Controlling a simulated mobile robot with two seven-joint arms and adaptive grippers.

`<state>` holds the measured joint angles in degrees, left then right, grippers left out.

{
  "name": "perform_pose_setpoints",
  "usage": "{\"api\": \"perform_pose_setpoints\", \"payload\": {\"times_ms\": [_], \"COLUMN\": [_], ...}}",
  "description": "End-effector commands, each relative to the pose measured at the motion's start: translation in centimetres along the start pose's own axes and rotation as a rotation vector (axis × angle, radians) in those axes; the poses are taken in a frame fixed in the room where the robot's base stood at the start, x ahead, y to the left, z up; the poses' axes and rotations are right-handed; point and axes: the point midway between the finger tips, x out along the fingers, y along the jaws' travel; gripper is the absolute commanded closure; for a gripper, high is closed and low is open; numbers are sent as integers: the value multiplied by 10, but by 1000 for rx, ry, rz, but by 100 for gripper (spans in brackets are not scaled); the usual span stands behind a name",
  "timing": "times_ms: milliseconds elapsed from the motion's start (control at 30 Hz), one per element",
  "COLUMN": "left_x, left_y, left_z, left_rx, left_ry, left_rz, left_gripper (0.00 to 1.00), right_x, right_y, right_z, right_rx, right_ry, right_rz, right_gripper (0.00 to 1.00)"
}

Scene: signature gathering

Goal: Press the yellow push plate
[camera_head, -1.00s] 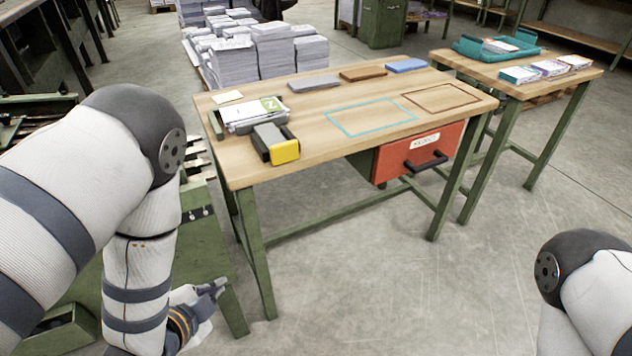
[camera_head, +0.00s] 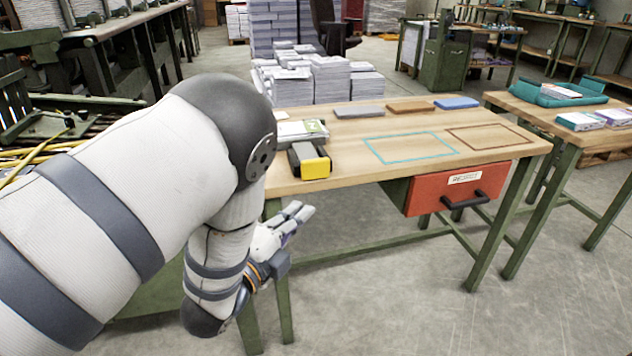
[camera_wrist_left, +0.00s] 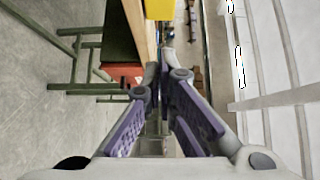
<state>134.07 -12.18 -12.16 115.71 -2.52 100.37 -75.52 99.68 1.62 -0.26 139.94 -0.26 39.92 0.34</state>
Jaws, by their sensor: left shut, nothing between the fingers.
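The yellow push plate (camera_head: 316,168) is on the front of a dark and grey block device (camera_head: 299,158) at the left end of the wooden table. The plate also shows at the top edge of the left wrist view (camera_wrist_left: 159,8), partly cut off. My left gripper (camera_head: 300,211) is below and slightly left of the plate in the head view, in front of the table's left leg, apart from the plate. Its fingers show in the left wrist view (camera_wrist_left: 162,75), shut and empty. My right gripper is not in view.
The wooden table (camera_head: 390,172) carries a paper stack (camera_head: 300,130), grey, brown and blue pads, and cyan and brown outlines. A red drawer (camera_head: 458,190) with a black handle hangs under its front edge. A second table (camera_head: 540,110) stands at the right. The floor in front is clear.

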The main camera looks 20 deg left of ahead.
Motion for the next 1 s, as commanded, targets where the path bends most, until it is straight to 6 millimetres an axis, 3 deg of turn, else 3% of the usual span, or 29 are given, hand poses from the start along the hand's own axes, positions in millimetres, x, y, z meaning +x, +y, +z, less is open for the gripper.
{"api": "perform_pose_setpoints", "payload": {"times_ms": [400,633,1000], "left_x": [89,109,112], "left_y": [1,1,0], "left_z": [3,25,28], "left_rx": [-2,-2,-1], "left_ry": [-1,-1,0], "left_rz": [-2,1,1], "left_gripper": [100,100,100], "right_x": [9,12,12], "right_y": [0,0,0], "right_z": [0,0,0], "right_rx": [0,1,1], "right_ry": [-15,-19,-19], "right_rz": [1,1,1], "right_gripper": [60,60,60]}}
